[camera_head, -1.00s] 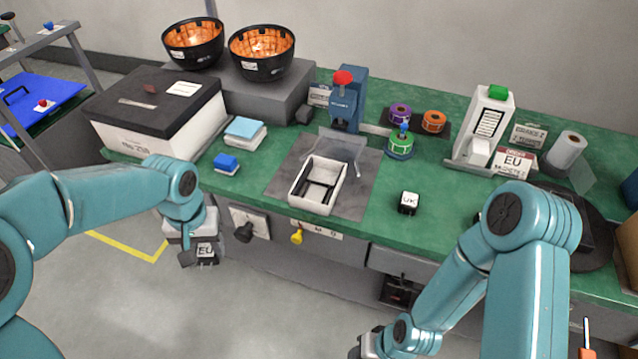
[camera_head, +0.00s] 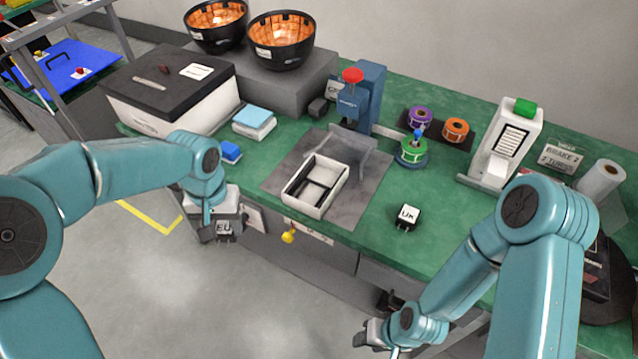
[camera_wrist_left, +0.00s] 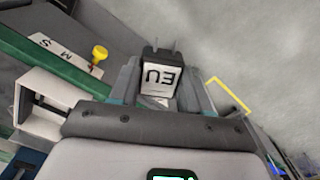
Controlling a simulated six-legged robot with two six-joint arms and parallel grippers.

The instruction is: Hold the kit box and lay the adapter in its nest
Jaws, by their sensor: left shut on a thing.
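The kit box (camera_head: 294,196) is a white open tray with a dark insert, lying on a grey mat on the green bench. My left gripper (camera_head: 222,236) is shut on the EU adapter (camera_head: 225,229), in front of the bench's front edge and left of the kit box. In the left wrist view the adapter (camera_wrist_left: 160,80) sits between the fingers, its label upside down and its pins pointing away. A UK adapter (camera_head: 407,217) stands on the bench right of the mat. My right gripper (camera_head: 370,336) is low in front of the bench, partly seen; its jaws are unclear.
A blue press with a red knob (camera_head: 352,76) stands behind the kit box. Label rolls (camera_head: 414,151) and a white dispenser (camera_head: 500,145) stand to the right. A yellow knob (camera_head: 288,236) juts from the bench front.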

